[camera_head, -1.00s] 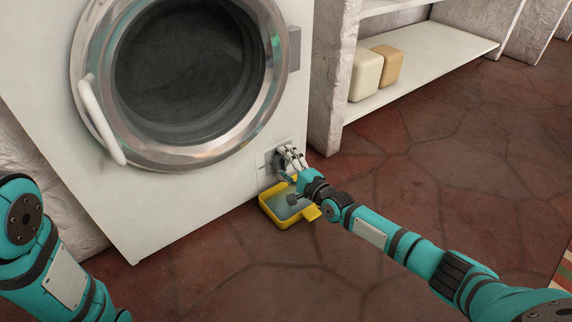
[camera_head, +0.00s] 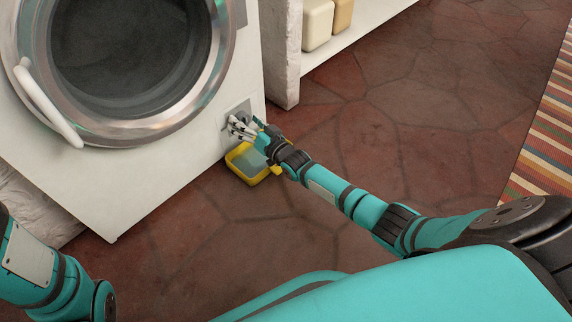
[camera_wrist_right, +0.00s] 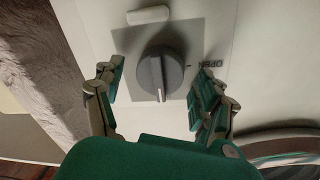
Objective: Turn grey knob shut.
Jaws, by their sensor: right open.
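The grey knob (camera_wrist_right: 160,73) shows in the right wrist view on a grey square plate (camera_wrist_right: 128,42) low on the front of the white machine. The word OPEN stands on the panel to its right in that view, rotated. A pale pointer line on the knob points down toward my gripper, not at OPEN. My right gripper (camera_wrist_right: 156,92) is open, with one finger on each side of the knob and a visible gap on both sides. In the head view the right gripper (camera_head: 244,128) is at the plate and largely hides the knob. My left gripper is out of view.
A yellow tray (camera_head: 237,168) holding greyish water lies on the floor below my right gripper. The round door (camera_head: 185,110) with its white handle (camera_head: 48,103) is on the left. A shelf with containers (camera_head: 317,24) and a striped rug (camera_head: 545,130) are at right.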

